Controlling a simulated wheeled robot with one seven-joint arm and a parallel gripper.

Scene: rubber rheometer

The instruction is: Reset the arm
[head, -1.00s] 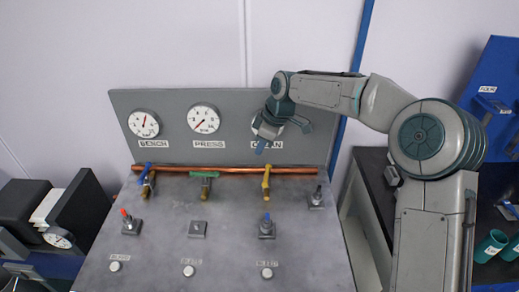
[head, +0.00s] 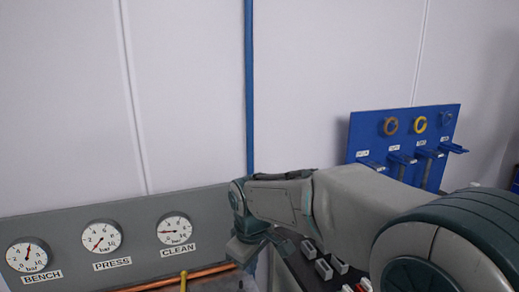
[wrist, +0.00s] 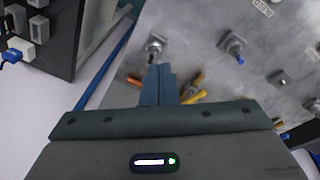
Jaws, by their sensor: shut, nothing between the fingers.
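My arm reaches in from the right in the head view, bent at the elbow. My gripper's body shows beside the right end of the gauge panel, its fingers cut off or hard to see there. In the wrist view my gripper (wrist: 158,88) has its two teal fingers together with nothing between them. I cannot tell the exact gap between fingertips and bench.
The gauge panel (head: 130,222) carries the BENCH (head: 27,254), PRESS (head: 102,238) and CLEAN (head: 175,229) gauges. A copper pipe (head: 190,275) runs below. A blue rack (head: 405,125) stands at right. A black unit (wrist: 45,30) is at upper left in the wrist view.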

